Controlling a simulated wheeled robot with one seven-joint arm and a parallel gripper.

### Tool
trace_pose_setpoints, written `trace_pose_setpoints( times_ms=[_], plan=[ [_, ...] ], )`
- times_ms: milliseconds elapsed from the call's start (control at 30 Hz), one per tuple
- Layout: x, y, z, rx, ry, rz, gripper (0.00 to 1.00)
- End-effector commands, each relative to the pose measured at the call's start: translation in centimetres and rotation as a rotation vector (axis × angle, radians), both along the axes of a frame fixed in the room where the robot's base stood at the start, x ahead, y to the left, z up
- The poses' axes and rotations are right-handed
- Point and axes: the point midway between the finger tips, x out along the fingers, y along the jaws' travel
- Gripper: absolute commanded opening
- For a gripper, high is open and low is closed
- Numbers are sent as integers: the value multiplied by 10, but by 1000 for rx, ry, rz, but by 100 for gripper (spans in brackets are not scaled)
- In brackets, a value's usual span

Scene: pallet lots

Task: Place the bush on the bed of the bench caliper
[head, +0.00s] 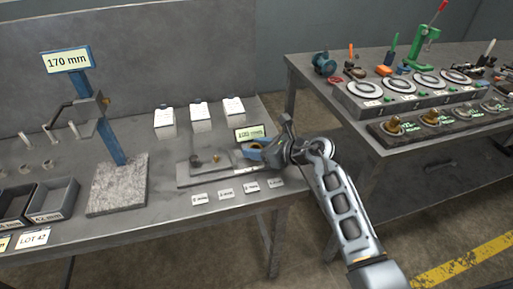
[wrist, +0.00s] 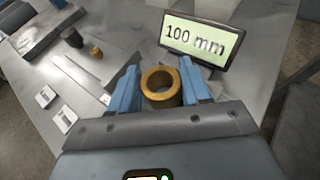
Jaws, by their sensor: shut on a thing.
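My gripper (wrist: 161,92) has its blue fingers shut on a brass bush (wrist: 161,83), a short ring with its bore facing the wrist camera. In the head view my gripper (head: 256,150) is over the right part of the bench caliper (head: 190,181), beside its display reading 100 mm (head: 250,133). That display also shows in the wrist view (wrist: 203,42). The caliper's flat grey bed (wrist: 100,68) lies left of the bush in the wrist view, with a dark jaw and a small brass piece (wrist: 97,52) on it. The bush's height above the bed is unclear.
A blue height gauge (head: 118,185) stands left of the caliper, with grey bins (head: 52,199) beyond. White boxes (head: 200,115) stand behind the caliper and small label cards (head: 225,194) lie in front. A second table (head: 330,100) with fixtures is at right.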

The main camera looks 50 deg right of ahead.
Motion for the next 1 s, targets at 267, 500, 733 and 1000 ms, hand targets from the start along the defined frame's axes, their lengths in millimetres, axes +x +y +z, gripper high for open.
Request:
trace_pose_setpoints(
  times_ms=[267, 500, 733, 1000],
  plan=[
    [0, 0, -3, 0, 0, 1, 50],
    [0, -1, -3, 0, 1, -1, 73],
    [-1, -1, -3, 0, 2, -1, 73],
    [-18, -2, 6, 1, 1, -2, 73]
  ],
)
